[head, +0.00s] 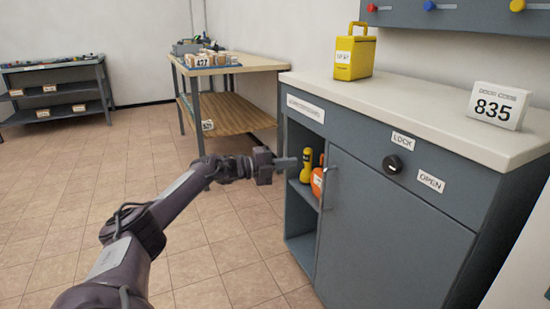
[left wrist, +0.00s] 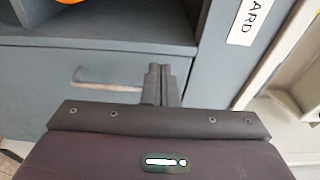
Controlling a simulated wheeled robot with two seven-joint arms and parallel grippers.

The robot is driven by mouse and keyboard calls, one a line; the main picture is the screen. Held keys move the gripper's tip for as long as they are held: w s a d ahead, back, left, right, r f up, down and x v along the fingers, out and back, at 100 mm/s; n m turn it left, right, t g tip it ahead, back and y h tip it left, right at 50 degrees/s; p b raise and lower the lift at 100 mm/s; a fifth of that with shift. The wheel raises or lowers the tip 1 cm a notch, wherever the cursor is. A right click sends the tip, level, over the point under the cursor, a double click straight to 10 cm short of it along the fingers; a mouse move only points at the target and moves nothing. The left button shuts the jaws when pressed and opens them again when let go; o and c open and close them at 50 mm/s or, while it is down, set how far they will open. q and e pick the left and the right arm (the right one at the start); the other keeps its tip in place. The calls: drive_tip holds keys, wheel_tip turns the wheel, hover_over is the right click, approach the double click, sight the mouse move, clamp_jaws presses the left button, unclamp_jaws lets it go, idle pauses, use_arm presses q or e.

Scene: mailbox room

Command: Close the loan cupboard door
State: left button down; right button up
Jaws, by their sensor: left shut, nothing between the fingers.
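The grey loan cupboard (head: 460,215) stands at the right in the head view. Its door (head: 390,235) covers the right part of the front, and the left part is open on shelves. An upright metal handle (head: 325,190) sits at the door's left edge; it also shows in the left wrist view (left wrist: 105,84). My left gripper (head: 292,163) is shut and empty, in front of the opening and left of the handle. In the left wrist view its fingers (left wrist: 161,84) are beside the handle; I cannot tell whether they touch anything. My right gripper is out of view.
A yellow torch (head: 306,165) and an orange item (head: 318,182) stand inside the opening. A lock knob (head: 392,164) is between LOCK and OPEN labels. The tiled floor at left is clear.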

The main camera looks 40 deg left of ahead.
use_arm(q)
drive_tip(key=shift+w+a+b, duration=0.15)
drive_tip(key=shift+a+b, duration=0.35)
drive_tip(key=shift+a, duration=0.9)
drive_tip(key=shift+w+a+b, duration=0.15)
drive_tip(key=shift+a+b, duration=0.35)
drive_tip(key=shift+a, duration=0.9)
drive_tip(key=shift+s+a, duration=0.1)
